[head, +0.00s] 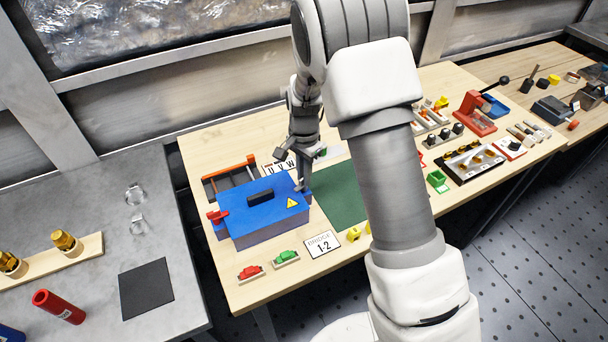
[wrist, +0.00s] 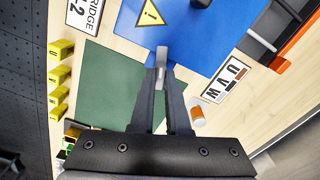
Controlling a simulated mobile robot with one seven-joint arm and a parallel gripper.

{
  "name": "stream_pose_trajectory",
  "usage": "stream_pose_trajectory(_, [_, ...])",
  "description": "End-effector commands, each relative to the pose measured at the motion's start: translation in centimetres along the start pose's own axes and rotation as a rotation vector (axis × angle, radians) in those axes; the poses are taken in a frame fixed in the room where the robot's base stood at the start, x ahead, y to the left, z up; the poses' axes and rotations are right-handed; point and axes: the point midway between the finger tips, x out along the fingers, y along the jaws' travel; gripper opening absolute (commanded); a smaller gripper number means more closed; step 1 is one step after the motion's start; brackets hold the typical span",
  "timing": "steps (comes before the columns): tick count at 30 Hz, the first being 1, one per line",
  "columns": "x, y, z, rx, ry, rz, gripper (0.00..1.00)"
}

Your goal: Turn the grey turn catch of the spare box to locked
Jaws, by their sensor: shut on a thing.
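The blue box (head: 262,207) with a black handle and a yellow warning triangle sits on the wooden table, its lid down. It also fills the top of the wrist view (wrist: 200,40). The grey turn catch (wrist: 161,56) is at the box's edge, right of the triangle in the head view. My gripper (wrist: 163,70) is shut on the catch, with a fingertip on each side of it. In the head view my gripper (head: 303,184) reaches down at the box's right end, and the catch is mostly hidden there. The fingers cover part of the catch.
A red lever part (head: 217,216) stands at the box's left end. A green mat (head: 340,193) lies right of the box. A U V W card (wrist: 224,79) and an orange-railed tray (head: 230,176) are behind. A 1-2 card (head: 322,244) and red and green parts are in front.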

Motion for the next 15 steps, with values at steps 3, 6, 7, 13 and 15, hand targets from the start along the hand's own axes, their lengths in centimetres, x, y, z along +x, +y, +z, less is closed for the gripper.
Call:
stream_pose_trajectory(3, [-0.06,-0.06,0.04,0.096,0.001,0.0,0.0])
stream_pose_trajectory(6, [-0.07,-0.04,0.0,0.168,0.001,0.0,0.0])
stream_pose_trajectory(7, [-0.07,-0.05,0.02,0.187,0.001,0.0,0.0])
stream_pose_trajectory(13, [-0.08,-0.04,-0.01,0.291,0.001,-0.001,0.0])
stream_pose_trajectory(15, [-0.08,-0.05,-0.01,0.315,0.001,-0.001,0.0])
